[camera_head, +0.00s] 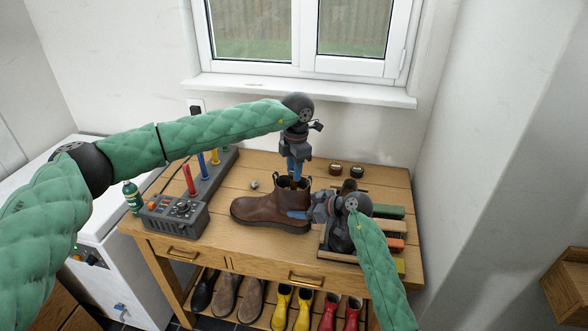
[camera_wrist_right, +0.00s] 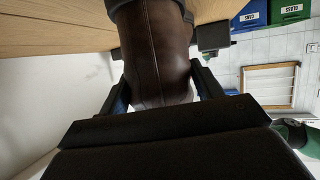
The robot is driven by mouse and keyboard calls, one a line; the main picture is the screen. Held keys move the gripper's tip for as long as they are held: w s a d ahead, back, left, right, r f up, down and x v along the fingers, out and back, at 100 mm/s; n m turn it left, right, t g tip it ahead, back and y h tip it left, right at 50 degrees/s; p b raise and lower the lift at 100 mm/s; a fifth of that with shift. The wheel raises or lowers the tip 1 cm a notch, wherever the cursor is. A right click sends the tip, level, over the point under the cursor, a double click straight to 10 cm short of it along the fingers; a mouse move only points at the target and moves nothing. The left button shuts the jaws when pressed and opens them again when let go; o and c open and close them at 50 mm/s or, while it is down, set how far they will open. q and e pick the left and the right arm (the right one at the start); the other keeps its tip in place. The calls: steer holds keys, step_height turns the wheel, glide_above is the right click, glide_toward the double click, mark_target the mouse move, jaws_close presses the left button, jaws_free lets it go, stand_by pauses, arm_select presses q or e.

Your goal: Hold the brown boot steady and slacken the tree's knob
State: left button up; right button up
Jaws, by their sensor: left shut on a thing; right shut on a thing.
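The brown boot (camera_head: 268,208) stands upright on the wooden bench, toe to the left. It also fills the upper middle of the right wrist view (camera_wrist_right: 155,50). My right gripper (camera_head: 297,214) is shut on the boot's heel end, and one finger (camera_wrist_right: 118,95) shows on each side of the leather. My left gripper (camera_head: 295,180) points down into the boot's top opening, shut on what is there, apparently the tree's knob. The knob and most of the tree are hidden by the fingers and the boot shaft.
A grey control box (camera_head: 174,215) and a rack of coloured rods (camera_head: 203,172) stand on the left. Brushes (camera_head: 388,228) lie in a holder on the right, partly behind my right arm. Two small dark tins (camera_head: 346,170) sit at the back. Several boots (camera_head: 281,308) stand below.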

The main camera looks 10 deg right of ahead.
stand_by(0.3)
arm_select(q)
steer(key=o, duration=1)
step_height(320, 180, up, 12)
steer(key=shift+d, duration=0.3)
steer(key=shift+w, duration=0.1)
arm_select(e)
steer(key=o, duration=1.5)
steer(key=shift+c, duration=0.2)
